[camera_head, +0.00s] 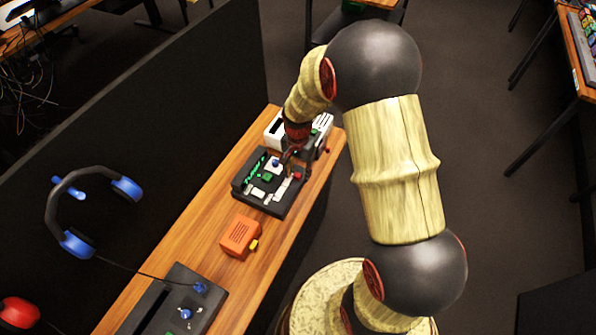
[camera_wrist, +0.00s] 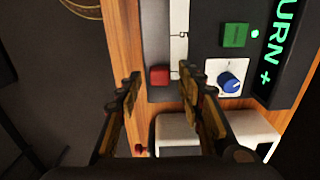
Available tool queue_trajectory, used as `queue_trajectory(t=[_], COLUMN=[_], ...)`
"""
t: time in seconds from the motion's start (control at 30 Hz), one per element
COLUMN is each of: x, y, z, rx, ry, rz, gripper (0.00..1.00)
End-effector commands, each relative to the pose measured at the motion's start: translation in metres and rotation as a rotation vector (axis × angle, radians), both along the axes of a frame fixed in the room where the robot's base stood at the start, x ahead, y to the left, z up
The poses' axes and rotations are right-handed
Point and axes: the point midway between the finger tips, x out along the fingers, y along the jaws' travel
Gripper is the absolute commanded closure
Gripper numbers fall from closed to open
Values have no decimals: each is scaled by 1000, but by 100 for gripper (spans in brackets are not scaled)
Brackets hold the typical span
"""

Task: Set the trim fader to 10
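The dark control panel (camera_head: 236,184) lies on the wooden desk; it also shows in the wrist view (camera_wrist: 210,75). A red block-like cap (camera_wrist: 159,75), which looks like the fader's handle, sits near the panel's edge beside a white scale strip (camera_wrist: 180,30). The numbers on the scale are too small to read. My gripper (camera_wrist: 160,73) is open, with one finger on each side of the red cap in the wrist view. Whether the fingers touch it I cannot tell. In the head view my gripper (camera_head: 290,158) is over the panel and partly hides it.
A green button (camera_wrist: 234,35) and a blue knob (camera_wrist: 230,83) are on the panel near green "TURN +" lettering. A white device (camera_wrist: 175,133) stands beside the panel. An orange box (camera_head: 239,236) and a dark unit (camera_head: 215,300) are further along the desk (camera_head: 190,235).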

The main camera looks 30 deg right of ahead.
Motion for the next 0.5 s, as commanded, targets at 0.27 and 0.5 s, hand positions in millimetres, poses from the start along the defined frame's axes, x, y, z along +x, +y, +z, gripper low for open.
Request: queue_trajectory(t=[0.27,0.5], x=[2,1], y=[0,0], z=[32,81], rx=[-1,-1], ry=[-6,-4], rz=[0,0], gripper=[62,62])
